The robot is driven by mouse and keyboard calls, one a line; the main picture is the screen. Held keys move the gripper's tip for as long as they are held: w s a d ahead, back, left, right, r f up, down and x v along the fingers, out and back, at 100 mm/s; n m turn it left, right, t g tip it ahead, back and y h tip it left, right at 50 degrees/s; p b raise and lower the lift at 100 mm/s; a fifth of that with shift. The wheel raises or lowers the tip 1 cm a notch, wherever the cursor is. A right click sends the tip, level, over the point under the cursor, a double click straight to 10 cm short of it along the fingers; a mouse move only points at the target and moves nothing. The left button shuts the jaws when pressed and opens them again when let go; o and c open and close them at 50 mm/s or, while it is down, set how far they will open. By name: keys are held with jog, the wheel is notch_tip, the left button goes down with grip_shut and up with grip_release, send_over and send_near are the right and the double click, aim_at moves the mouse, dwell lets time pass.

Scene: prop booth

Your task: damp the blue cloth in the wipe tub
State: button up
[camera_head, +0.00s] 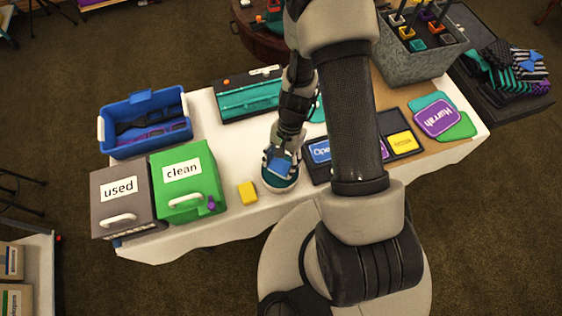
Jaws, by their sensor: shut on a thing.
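The gripper is shut on the blue cloth (280,167), which shows as a blue patch between and below the fingers, at the tub's mouth. The fingers and the cloth cover most of the opening. I cannot tell how deep the cloth reaches or whether it touches the liquid or the tub wall.
A yellow block (247,193) lies just left of the tub. The green "clean" box (188,181), the grey "used" box (121,203) and a blue crate (145,121) stand further left. A dark tray with signs (402,142) is on the right. White tabletop (232,150) is bare behind the yellow block.

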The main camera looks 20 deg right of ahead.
aim_at(281, 164)
jog(key=shift+r+p, duration=1.85)
jog(key=shift+r, duration=0.75)
